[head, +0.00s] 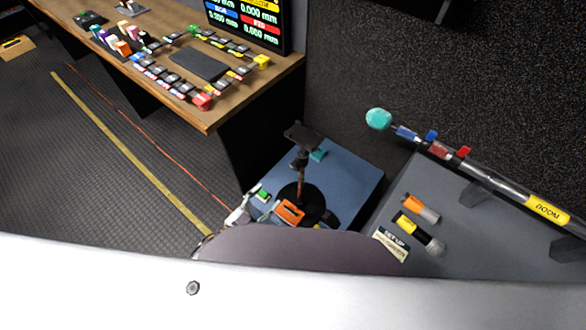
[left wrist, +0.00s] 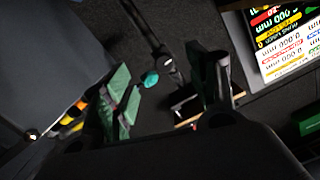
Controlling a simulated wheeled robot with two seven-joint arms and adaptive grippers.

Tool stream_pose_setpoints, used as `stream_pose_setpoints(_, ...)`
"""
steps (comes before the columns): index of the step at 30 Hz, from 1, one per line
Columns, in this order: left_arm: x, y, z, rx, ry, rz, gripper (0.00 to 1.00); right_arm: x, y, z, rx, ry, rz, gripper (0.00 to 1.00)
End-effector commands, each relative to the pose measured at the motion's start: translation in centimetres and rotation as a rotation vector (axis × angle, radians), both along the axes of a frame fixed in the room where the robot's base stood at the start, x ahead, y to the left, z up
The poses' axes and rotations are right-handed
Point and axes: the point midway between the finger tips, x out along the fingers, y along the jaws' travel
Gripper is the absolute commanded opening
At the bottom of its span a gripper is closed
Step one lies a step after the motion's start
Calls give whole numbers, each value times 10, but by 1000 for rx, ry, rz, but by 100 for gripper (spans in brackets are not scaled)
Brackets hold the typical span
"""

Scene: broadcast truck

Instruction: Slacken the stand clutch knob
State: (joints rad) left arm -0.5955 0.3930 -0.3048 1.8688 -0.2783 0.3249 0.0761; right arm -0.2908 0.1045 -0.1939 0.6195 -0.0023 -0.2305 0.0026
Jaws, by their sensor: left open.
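A dark stand (head: 300,165) rises from a round black base, with a flat black plate at its top. A teal knob (head: 318,155) shows beside its pole, just below the plate. In the left wrist view the teal knob (left wrist: 150,78) lies beyond and between the fingers, beside a dark pole. My left gripper (head: 262,202) shows in part, low at the left of the stand base; its green-padded fingers also show in the left wrist view (left wrist: 160,65), open with nothing between the pads. Contact with the knob is not seen. My right gripper is not in view.
The stand is on a blue-topped surface (head: 350,178). A wooden desk (head: 222,111) with a button panel and screen (head: 252,20) is at left. A grey case (head: 465,235) at right bears a boom pole (head: 500,185) and small coloured items. An orange piece (head: 290,212) is near the base.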

Motion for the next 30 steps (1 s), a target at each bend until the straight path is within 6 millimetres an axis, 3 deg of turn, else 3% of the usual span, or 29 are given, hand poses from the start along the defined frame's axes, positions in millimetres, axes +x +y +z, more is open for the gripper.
stream_pose_setpoints(13, -4, -8, 20, -395, 147, -20, 58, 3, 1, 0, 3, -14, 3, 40)
stream_pose_setpoints(30, -3, -8, 20, -446, 182, -15, 58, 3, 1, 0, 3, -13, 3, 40)
